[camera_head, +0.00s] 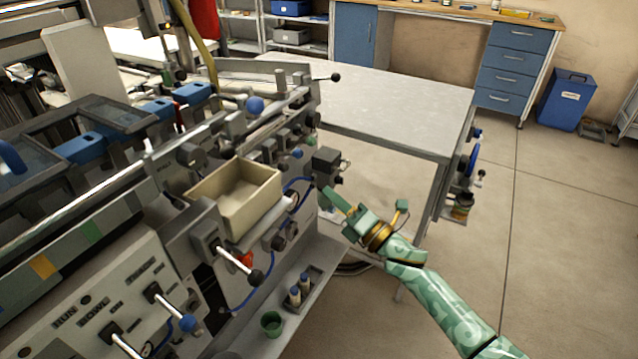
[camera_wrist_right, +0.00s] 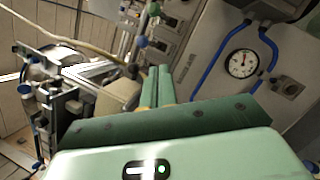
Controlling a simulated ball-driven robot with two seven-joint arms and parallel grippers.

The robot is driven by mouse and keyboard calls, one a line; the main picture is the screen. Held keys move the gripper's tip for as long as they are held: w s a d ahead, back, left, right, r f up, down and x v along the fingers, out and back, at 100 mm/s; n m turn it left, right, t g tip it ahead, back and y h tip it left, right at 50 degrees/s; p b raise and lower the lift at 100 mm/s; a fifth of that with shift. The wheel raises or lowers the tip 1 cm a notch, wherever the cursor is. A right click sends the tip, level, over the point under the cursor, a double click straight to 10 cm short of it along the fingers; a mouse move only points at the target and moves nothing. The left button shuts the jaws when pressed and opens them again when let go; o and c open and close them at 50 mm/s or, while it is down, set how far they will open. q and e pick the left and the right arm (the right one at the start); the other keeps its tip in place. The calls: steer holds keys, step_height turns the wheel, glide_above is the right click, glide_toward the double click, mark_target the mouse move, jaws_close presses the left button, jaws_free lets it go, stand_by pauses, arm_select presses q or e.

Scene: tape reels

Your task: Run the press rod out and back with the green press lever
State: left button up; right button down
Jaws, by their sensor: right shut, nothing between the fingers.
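My right gripper (camera_head: 329,194) reaches in from the lower right beside the machine's end, with green fingers together and nothing between them. The shut fingers also show in the right wrist view (camera_wrist_right: 157,84), pointing towards the machine panel. A small green knob (camera_wrist_right: 153,10) shows beyond the fingertips at the top of that view, apart from them; I cannot tell for sure that it is the press lever. The press rod cannot be identified. My left gripper is not in view.
A cream bin (camera_head: 262,205) sits on the machine's front among several ball-ended levers. A grey table (camera_head: 400,100) stands behind. A gauge (camera_wrist_right: 242,63) with blue hoses is right of the fingers. A green cup (camera_head: 271,324) stands on the lower shelf.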

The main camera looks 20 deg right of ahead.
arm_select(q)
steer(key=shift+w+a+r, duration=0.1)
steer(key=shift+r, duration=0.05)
arm_select(e)
steer(key=shift+v, duration=1.1)
steer(key=shift+d+m, duration=0.15)
steer(key=shift+m, duration=0.15)
